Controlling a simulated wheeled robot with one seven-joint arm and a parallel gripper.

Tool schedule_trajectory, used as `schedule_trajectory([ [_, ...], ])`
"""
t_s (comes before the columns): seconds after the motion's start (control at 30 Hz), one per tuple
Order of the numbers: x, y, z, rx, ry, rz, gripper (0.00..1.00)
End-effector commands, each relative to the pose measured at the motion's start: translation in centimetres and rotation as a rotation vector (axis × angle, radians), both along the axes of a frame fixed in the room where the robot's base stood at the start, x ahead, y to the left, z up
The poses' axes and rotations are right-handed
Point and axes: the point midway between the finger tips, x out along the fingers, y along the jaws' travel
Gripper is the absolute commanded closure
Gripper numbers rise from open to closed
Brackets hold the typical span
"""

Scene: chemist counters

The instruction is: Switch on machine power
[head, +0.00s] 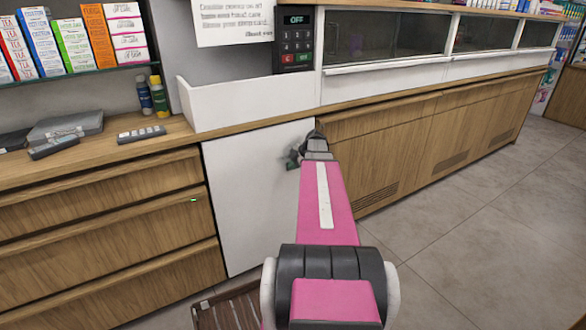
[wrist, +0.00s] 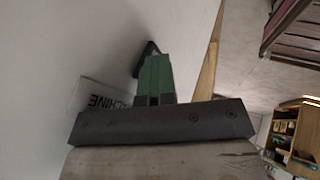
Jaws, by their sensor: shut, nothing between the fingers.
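My gripper (head: 296,158) is low in front of the white panel (head: 245,205) below the counter, partly hidden behind my own arm in the head view. In the wrist view its green fingers (wrist: 155,78) are together and empty, close to the white surface. A dark piece (wrist: 148,50) shows just past the fingers; I cannot tell whether it is a switch or whether they touch it. A label reading "MACHINE" (wrist: 103,97) is on the white surface, partly hidden by the gripper. A black keypad (head: 296,40) above the counter has a display reading "OFF".
Wooden drawers (head: 100,225) stand to the left and wooden cabinets (head: 430,130) to the right. A remote-like device (head: 141,134) and two small bottles (head: 158,96) are on the counter. A slatted brown object (head: 232,310) lies low in front. The floor (head: 480,230) to the right is clear.

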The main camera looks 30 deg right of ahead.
Motion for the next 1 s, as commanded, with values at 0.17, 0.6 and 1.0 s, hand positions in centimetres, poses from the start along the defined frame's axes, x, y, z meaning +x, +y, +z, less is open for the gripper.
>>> schedule_trajectory([
  [0.17, 0.4, 0.0, 0.2, 0.001, -0.011, -0.002, 1.0],
  [0.6, -2.6, -0.1, -1.0, 0.0, -0.002, -0.003, 1.0],
  [1.0, -6.5, -2.3, 3.3, -0.001, -0.001, -0.003, 1.0],
])
